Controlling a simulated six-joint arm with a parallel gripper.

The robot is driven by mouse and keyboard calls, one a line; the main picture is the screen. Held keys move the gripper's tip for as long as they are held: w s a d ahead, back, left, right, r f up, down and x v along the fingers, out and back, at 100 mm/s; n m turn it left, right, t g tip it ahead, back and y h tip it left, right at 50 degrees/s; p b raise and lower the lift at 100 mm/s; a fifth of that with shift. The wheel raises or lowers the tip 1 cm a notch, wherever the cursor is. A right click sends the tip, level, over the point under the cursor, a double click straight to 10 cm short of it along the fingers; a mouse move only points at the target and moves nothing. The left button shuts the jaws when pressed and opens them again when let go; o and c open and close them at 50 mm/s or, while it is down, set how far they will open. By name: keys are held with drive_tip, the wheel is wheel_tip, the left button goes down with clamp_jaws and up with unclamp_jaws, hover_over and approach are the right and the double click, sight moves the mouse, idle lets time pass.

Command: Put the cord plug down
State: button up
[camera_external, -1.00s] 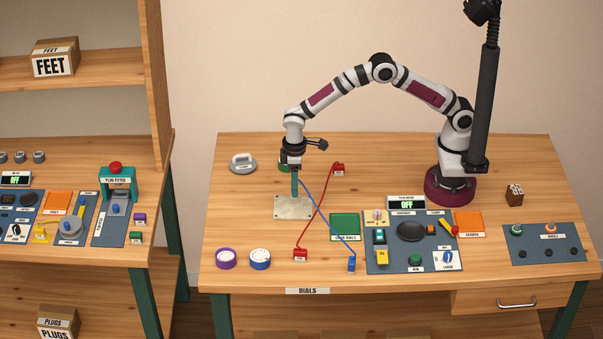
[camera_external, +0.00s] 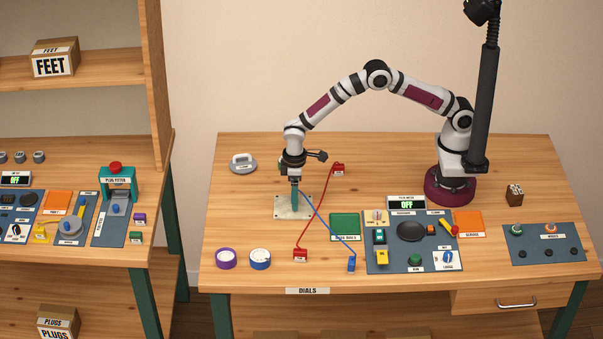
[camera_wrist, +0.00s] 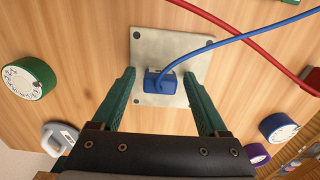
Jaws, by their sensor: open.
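The blue cord plug (camera_wrist: 160,82) sits between my two fingers in the wrist view, over the pale metal plate (camera_wrist: 180,46), and looks to rest on it. The plate also shows in the external view (camera_external: 283,211). My gripper (camera_external: 295,208) points down at the plate with its fingers apart; in the wrist view (camera_wrist: 163,85) there is a gap on each side of the plug. The blue cord (camera_external: 328,228) runs to its other blue plug (camera_external: 352,264) near the table's front. In the external view my fingers hide the near plug.
A red cord (camera_external: 322,207) with red plugs (camera_external: 300,255) lies just right of the plate.

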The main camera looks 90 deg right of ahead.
wheel_tip(320, 180, up, 12)
drive_tip(key=s+d+r+m, duration=0.2)
drive_tip(key=s+r, duration=0.6)
drive_tip(key=s, duration=0.1)
drive_tip(key=s+d+m+y, duration=0.1)
drive_tip(key=s+m, duration=0.2)
drive_tip(key=s, duration=2.3)
drive_tip(key=shift+s+d+m+y, duration=0.2)
drive_tip(key=shift+s+m+y, duration=0.1)
drive_tip(key=shift+s+y, duration=0.1)
drive_tip(key=shift+r, duration=0.1)
drive_tip(key=shift+o, duration=0.4)
drive_tip(key=shift+w, duration=0.1)
